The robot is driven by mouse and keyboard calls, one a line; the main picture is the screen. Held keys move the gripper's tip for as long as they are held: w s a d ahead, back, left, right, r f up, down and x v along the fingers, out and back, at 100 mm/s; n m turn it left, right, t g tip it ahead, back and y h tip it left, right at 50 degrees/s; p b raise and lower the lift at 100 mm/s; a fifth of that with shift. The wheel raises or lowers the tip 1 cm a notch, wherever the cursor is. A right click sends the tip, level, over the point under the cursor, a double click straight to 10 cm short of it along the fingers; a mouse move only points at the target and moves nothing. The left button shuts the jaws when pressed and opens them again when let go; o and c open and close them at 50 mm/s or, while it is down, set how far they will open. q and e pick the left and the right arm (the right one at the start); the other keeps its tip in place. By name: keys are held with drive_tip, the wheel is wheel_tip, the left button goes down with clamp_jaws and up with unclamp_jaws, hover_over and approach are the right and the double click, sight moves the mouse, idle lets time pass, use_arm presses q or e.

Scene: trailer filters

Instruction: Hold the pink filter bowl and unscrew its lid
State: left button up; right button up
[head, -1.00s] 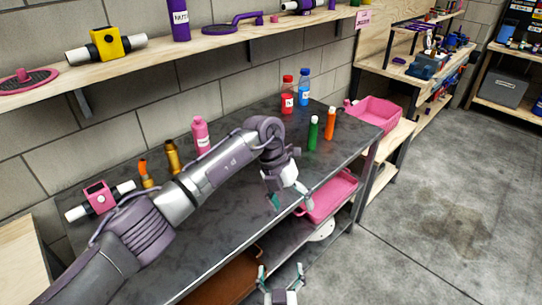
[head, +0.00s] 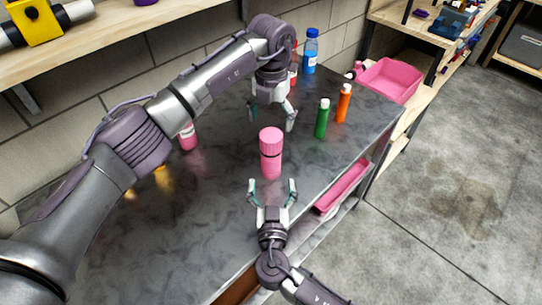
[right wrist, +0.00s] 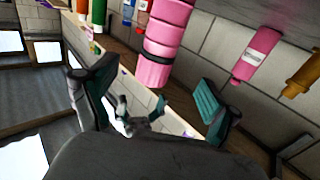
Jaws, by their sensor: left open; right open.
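The pink filter bowl (head: 271,166) with its ribbed pink lid (head: 270,137) appears upright on the dark bench near its front edge. My left gripper (head: 271,122) is open, pointing down just above and behind the lid, apart from it. My right gripper (head: 272,187) is open in front of the bowl's lower part, its fingers pointing at it and not closed on it. In the right wrist view the picture is upside down: the bowl (right wrist: 168,30) and lid (right wrist: 154,72) show beyond the open right fingers, with my left gripper (right wrist: 141,108) beyond the lid end.
Green (head: 322,118) and orange (head: 343,102) bottles stand right of the bowl. Red and blue (head: 310,52) bottles stand behind. A pink bottle (head: 188,136) is partly hidden by my left arm. A pink tray (head: 343,187) lies under the bench top (head: 215,225). Bare bench lies left of the bowl.

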sight(271, 159)
drive_tip(key=w, duration=1.1)
drive_tip(key=shift+w+a+f, duration=0.1)
drive_tip(key=shift+w, duration=0.3)
